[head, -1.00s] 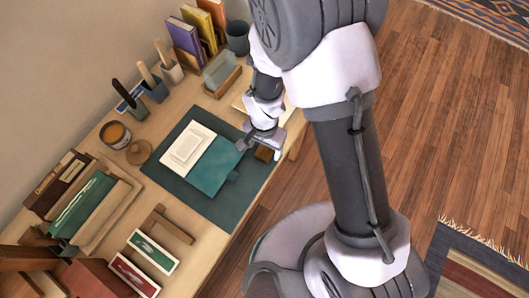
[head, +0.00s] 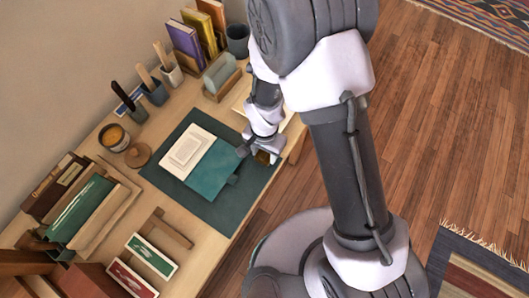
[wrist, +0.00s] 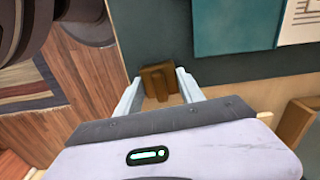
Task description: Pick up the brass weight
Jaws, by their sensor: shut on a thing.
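The brass weight is a small brown-gold block; it shows in the wrist view (wrist: 158,82) between the two fingers, and only a small part shows in the head view (head: 264,158). My gripper (wrist: 158,92) is shut on it, one finger on each side; in the head view my gripper (head: 260,147) covers most of it. The weight is at the right part of the dark teal mat (head: 222,212), close to the desk's edge. I cannot tell whether it touches the mat.
A teal book (head: 212,172) with a pale page lies on the mat, left of my gripper. A glass piece on a wooden stand (head: 220,77) and upright books (head: 187,45) stand behind. A wooden piece (head: 166,229) and card boxes (head: 151,255) lie at the front.

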